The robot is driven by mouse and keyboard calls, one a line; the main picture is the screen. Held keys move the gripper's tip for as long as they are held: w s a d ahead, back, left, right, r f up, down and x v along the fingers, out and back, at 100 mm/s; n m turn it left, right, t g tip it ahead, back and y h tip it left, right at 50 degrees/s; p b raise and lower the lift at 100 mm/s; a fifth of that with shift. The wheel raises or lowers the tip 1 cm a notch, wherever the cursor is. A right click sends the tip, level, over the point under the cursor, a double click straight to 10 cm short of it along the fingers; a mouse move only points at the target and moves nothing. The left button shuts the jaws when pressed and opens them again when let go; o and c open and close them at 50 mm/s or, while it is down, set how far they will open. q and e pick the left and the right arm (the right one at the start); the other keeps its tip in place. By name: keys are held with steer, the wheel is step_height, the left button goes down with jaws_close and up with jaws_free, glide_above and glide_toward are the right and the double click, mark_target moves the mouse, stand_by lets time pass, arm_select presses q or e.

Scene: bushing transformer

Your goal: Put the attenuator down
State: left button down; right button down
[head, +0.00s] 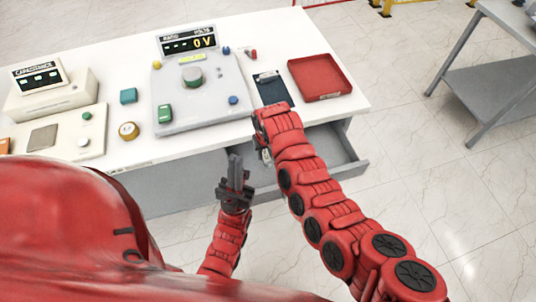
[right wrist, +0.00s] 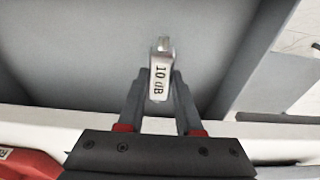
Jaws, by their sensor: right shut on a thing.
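The attenuator (right wrist: 160,75) is a small silver piece marked "10 dB" with a metal stub on its far end. In the right wrist view my right gripper (right wrist: 160,88) is shut on it, with one finger on each side. Grey drawer floor lies below it; I cannot tell whether it touches. In the head view my right arm reaches over the open grey drawer (head: 343,150) under the table, and its wrist hides most of that gripper. My left gripper (head: 235,165) points up in front of the table, empty, its fingers close together.
The white table (head: 130,98) holds a ratio meter box (head: 205,88), a capacitance meter (head: 42,90), a dark clipboard (head: 271,88) and an empty red tray (head: 320,77). The drawer walls bound the space around my right gripper. A grey side table (head: 500,80) stands at right.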

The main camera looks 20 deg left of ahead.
mark_target(266, 156)
steer(key=shift+f, duration=0.8)
steer(key=shift+f+p, duration=0.3)
steer(key=shift+f, duration=0.9)
steer(key=shift+f, duration=0.15)
steer(key=c, duration=0.6)
jaws_free()
